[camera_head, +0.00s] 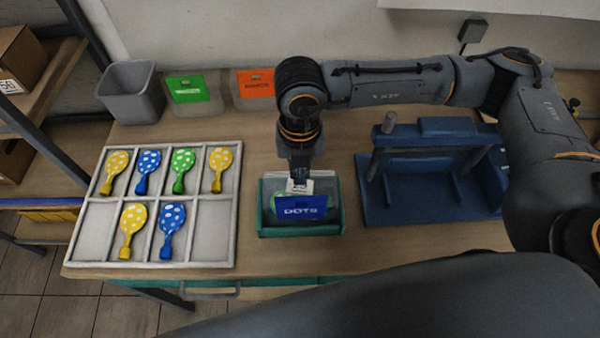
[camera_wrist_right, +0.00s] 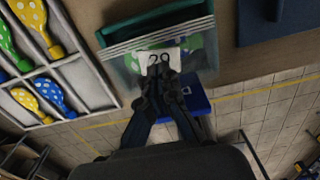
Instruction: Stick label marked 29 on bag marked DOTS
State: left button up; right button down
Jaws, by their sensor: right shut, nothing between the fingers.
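The bag marked DOTS (camera_head: 305,208) is a clear bag with a blue printed panel and sits in a green tray (camera_head: 300,231). In the right wrist view the clear bag (camera_wrist_right: 203,62) shows behind the fingers. A small white label (camera_head: 299,187) lies against the bag's upper part. In the right wrist view the label (camera_wrist_right: 160,56) shows dark digits, partly hidden by the fingertips. My right gripper (camera_head: 299,178) points down at the label. Its fingers (camera_wrist_right: 159,74) are shut with nothing between them, right at the label. My left gripper is not in view.
A white divided tray (camera_head: 237,225) with several spotted balloons stands at left. A blue press-like stand (camera_head: 430,170) is at right.

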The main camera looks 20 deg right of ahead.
jog(key=shift+r+p, duration=0.85)
jog(key=shift+r, duration=1.4)
